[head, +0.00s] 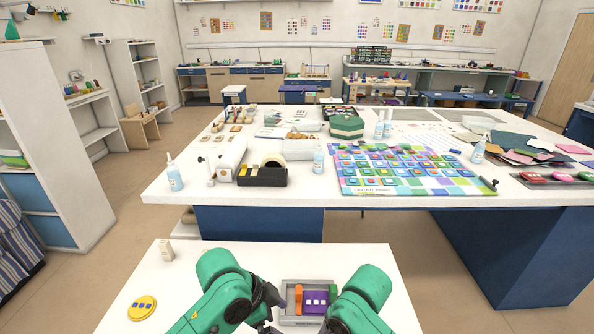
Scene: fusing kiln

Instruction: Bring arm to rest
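My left arm comes in from the lower left, and its dark gripper (268,300) is at the left side of a small grey tray (307,284) on the near white table. My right arm comes in at the lower right, and its hand is mostly hidden behind its own green links and the bottom edge of the picture. The tray holds an orange piece (296,298) and a purple piece (316,300) with small white and blue squares on it. I cannot tell whether either gripper touches the tray or holds anything.
On the near table (215,252), a yellow disc (142,307) lies at left and a small beige block (166,250) stands at the back left. Beyond a gap is a large white worktable (240,198) with bottles, a black box (262,175) and a colourful tile board (405,170).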

